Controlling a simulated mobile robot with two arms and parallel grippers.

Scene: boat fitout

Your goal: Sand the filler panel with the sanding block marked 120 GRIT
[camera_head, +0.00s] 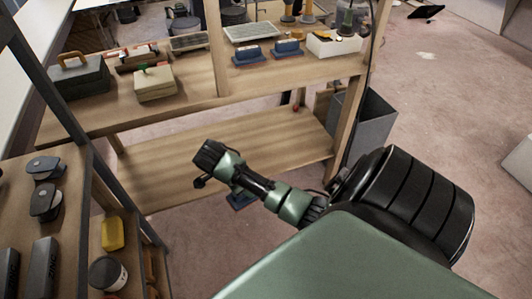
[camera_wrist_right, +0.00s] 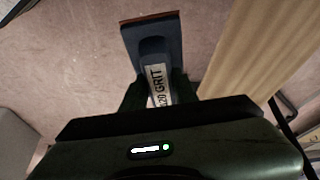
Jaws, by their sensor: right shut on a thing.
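My right gripper (camera_wrist_right: 158,88) is shut on the handle of a dark blue sanding block (camera_wrist_right: 152,38). The block's white label reads "120 GRIT", with part of it near the gripper body. The block is over the pinkish floor, apart from any surface that I can make out. In the head view my right arm reaches left in front of the wooden bench; its gripper is mostly hidden, and a blue block (camera_head: 240,201) shows just below the arm. I cannot pick out the filler panel with certainty. My left gripper is not in view.
A grey bin (camera_head: 365,120) stands right of the bench. A shelf rack (camera_head: 75,215) is at left.

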